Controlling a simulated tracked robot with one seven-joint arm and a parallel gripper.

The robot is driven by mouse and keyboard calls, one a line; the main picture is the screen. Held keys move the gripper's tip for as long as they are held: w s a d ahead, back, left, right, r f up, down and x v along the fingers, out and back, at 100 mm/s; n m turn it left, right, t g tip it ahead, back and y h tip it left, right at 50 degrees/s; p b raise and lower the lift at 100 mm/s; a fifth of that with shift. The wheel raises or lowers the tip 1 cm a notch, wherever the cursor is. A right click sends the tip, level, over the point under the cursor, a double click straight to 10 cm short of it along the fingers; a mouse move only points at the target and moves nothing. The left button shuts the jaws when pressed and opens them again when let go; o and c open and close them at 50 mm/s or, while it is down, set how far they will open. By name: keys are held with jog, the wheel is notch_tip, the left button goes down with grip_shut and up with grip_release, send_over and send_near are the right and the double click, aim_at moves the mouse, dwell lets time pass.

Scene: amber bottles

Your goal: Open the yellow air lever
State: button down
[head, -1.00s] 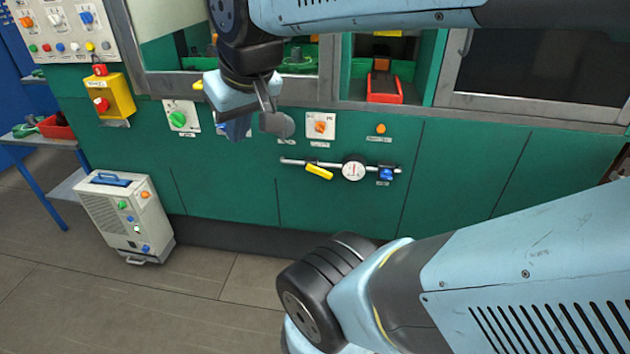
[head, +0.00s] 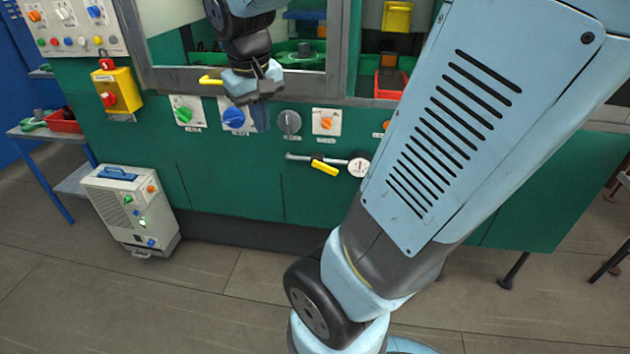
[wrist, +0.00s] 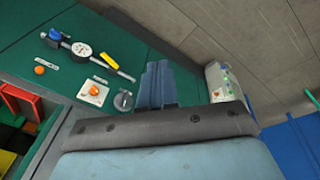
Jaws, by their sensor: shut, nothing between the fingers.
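The yellow air lever (head: 325,167) sits on a thin pipe on the front of the green machine, just left of the round white gauge (head: 358,167). It slants a little down to the right. In the wrist view the yellow lever (wrist: 109,60) lies beside the gauge (wrist: 81,49) on the same pipe. My gripper (head: 262,120) points down in front of the panel, up and left of the lever and apart from it. Its blue fingers (wrist: 157,85) are together with nothing between them. My arm hides the pipe right of the gauge in the head view.
A grey knob (head: 289,122), a blue knob (head: 234,117), a green knob (head: 184,114) and an orange switch (head: 326,122) sit above the pipe. A yellow box with a red button (head: 117,92) is further left. A beige unit (head: 130,207) stands on the floor.

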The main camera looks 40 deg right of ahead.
jog(key=w+d+f+m+g+h, duration=0.1)
jog(key=w+d+f+g+h, duration=0.4)
jog(key=w+d+f, duration=0.6)
jog(key=n+g+h, duration=0.4)
jog(key=n+h, duration=0.2)
jog(key=h, duration=0.9)
send_near(325, 168)
jog(key=s+a+r, duration=0.2)
jog(key=s, duration=0.3)
notch_tip(325, 168, down, 14)
jog(key=s+d+n+t+h, duration=0.2)
jog(key=n+t+h, duration=0.1)
jog(key=n+t, duration=1.05)
jog(key=w+d+r+m+t, duration=0.1)
jog(key=d+r+m+t, duration=0.1)
jog(key=d+r, duration=0.6)
jog(key=shift+w+d+r, duration=0.2)
jog(key=shift+w+r, duration=0.15)
jog(key=shift+r, duration=0.7)
jog(key=shift+t, duration=0.25)
